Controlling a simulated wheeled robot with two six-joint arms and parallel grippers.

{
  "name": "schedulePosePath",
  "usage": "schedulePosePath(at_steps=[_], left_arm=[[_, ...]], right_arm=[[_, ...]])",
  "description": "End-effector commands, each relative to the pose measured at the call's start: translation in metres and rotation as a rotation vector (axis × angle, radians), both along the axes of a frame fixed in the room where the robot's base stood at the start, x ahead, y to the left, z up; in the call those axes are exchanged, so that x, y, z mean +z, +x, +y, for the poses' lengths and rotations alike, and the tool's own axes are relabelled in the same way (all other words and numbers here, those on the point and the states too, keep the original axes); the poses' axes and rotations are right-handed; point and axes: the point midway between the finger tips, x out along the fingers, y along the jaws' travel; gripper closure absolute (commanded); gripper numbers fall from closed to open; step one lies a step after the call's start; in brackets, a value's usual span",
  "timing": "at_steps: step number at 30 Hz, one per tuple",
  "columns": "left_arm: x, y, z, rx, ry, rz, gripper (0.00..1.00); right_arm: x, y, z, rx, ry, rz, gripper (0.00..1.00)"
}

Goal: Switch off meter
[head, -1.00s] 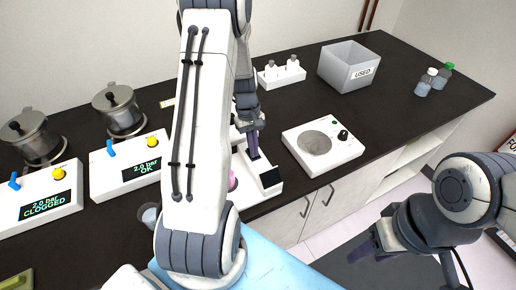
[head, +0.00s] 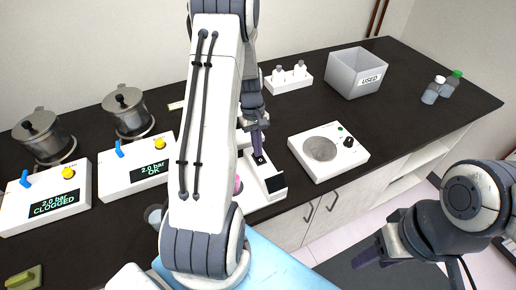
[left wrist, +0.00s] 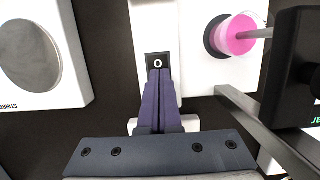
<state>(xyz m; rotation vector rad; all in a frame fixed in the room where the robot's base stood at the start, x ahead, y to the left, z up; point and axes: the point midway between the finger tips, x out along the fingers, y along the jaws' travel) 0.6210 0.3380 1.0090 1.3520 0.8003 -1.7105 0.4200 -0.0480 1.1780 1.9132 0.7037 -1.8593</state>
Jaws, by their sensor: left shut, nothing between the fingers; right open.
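The meter is a white device (head: 265,193) on the dark counter, with a dark screen (head: 275,183) at its front. A black switch marked "O" (left wrist: 157,61) sits on its top; it also shows in the head view (head: 261,160). A cup of pink liquid (left wrist: 238,36) stands in the meter's round dark recess. My left gripper (head: 257,151) is shut and empty, its purple fingertips (left wrist: 158,75) right at the switch's edge. I cannot tell whether they touch it. My right gripper (head: 367,256) is open, in front of the counter at the right.
A stirrer (head: 343,163) stands to the right of the meter. Behind are a white bottle rack (head: 290,86) and a grey "USED" bin (head: 350,78). Two pump units reading "CLOGGED" (head: 35,212) and "OK" (head: 130,183) stand left. My left arm hides part of the counter.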

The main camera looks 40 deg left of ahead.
Motion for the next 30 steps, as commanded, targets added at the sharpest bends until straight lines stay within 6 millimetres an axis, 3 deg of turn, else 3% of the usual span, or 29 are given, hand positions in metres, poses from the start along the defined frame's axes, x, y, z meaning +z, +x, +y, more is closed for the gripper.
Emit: schedulePosePath(at_steps=[7, 9, 21, 30], left_arm=[[0.044, 0.001, -0.002, -0.004, 0.0, 0.0, 1.0], [0.049, 0.002, -0.002, -0.004, 0.004, -0.008, 1.0], [0.122, 0.001, -0.003, -0.003, 0.002, -0.004, 1.0], [0.134, 0.0, -0.003, -0.004, 0.0, 0.0, 1.0]], right_arm=[[0.04, 0.0, 0.0, 0.004, 0.0, 0.0, 0.5], [0.022, 0.0, 0.0, 0.003, 0.001, -0.001, 0.5], [0.005, 0.0, 0.0, -0.001, 0.0, 0.0, 0.5], [0.004, 0.0, 0.0, -0.001, 0.0, 0.0, 0.5]])
